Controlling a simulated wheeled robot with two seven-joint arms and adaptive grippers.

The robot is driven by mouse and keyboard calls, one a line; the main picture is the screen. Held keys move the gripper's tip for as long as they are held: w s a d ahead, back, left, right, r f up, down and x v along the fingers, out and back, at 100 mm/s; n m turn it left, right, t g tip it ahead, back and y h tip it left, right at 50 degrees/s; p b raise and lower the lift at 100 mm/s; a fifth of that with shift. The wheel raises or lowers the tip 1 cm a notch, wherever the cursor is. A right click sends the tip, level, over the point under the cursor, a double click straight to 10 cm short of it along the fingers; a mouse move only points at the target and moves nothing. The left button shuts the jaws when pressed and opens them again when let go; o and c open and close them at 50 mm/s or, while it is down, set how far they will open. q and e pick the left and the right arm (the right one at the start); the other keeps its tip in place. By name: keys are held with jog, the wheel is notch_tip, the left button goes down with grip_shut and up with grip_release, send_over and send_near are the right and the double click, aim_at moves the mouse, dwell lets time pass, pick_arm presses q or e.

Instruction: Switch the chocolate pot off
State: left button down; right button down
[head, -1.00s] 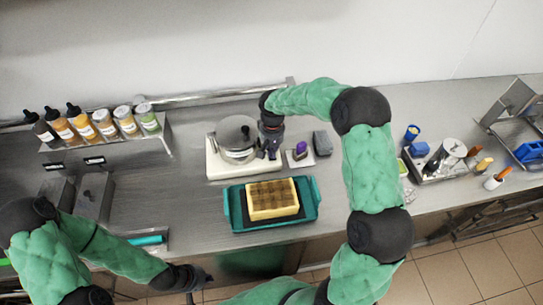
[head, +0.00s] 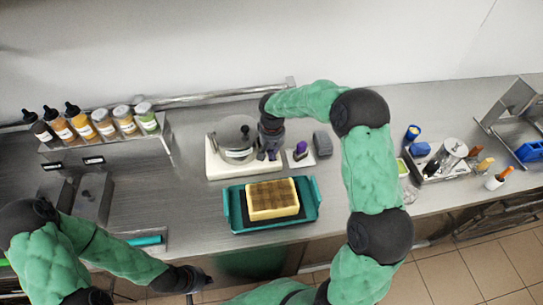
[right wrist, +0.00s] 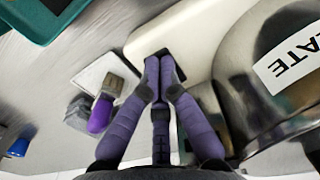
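The chocolate pot (head: 228,158) is a steel pot on a cream base, left of my right gripper (head: 268,154) on the counter. In the right wrist view the pot (right wrist: 245,65), with a white label ending in "ATE", fills the right side. There the tips of my right gripper (right wrist: 160,68) are together at the edge of the cream base (right wrist: 180,40), by a small dark spot. They hold nothing visible; contact is unclear. The switch itself cannot be made out. My left gripper (head: 200,280) hangs low in front of the counter, too small to read.
A purple-topped item (head: 301,148) on a white plate and a grey block (head: 322,142) stand right of my right gripper. Bottles (head: 85,125) line the left shelf.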

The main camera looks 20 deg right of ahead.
jog(key=shift+f, duration=0.15)
jog(key=shift+r+p, duration=0.4)
jog(key=shift+r, duration=0.2)
jog(key=shift+r+p, duration=1.7)
jog(key=shift+r, duration=1.2)
jog(key=shift+r, duration=0.1)
